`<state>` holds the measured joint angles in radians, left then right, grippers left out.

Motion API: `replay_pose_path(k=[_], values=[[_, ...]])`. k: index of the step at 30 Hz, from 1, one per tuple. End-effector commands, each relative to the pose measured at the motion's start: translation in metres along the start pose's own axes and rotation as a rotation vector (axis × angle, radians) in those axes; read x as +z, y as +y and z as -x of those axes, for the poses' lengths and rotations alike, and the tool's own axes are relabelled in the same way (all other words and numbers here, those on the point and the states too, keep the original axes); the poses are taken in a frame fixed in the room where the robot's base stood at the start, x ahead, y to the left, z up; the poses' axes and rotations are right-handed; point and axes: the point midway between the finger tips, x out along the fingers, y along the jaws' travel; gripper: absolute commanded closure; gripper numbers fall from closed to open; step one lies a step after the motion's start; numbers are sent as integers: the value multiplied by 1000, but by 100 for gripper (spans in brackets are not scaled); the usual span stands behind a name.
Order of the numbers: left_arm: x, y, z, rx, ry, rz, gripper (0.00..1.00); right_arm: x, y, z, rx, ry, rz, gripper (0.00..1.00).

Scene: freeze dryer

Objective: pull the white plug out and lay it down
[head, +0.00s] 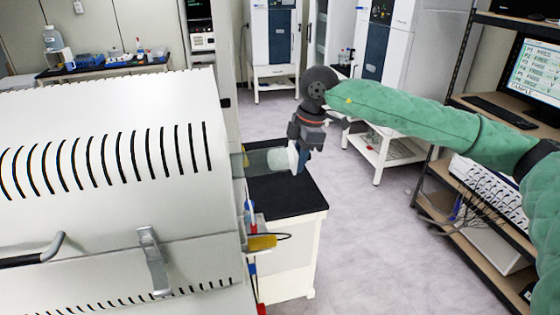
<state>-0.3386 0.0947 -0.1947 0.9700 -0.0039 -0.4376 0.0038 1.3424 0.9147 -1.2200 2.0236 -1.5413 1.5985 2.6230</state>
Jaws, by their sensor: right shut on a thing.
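The white plug (293,156) is at the right end of a greenish see-through tube (268,161). The tube sticks out from the right side of the large white machine (110,150). My right gripper (301,163) points down and is shut on the white plug. The plug is touching or very close to the tube's end; I cannot tell how much of it sits inside. The fingers hide part of the plug. My left gripper is not in view.
A black-topped bench (285,200) stands below the tube, its top mostly bare. Coloured plugs and a cable (262,241) stick out of the machine's side lower down. A shelf rack with a monitor (533,70) stands at the right. Grey floor (365,240) is free between.

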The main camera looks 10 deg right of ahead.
Motion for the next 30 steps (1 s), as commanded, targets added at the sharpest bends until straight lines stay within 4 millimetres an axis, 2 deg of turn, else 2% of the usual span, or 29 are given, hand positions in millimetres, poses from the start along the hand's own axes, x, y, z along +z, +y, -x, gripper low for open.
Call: replay_pose_path(k=[30], values=[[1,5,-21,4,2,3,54,57,0,10,0,0,0,100]])
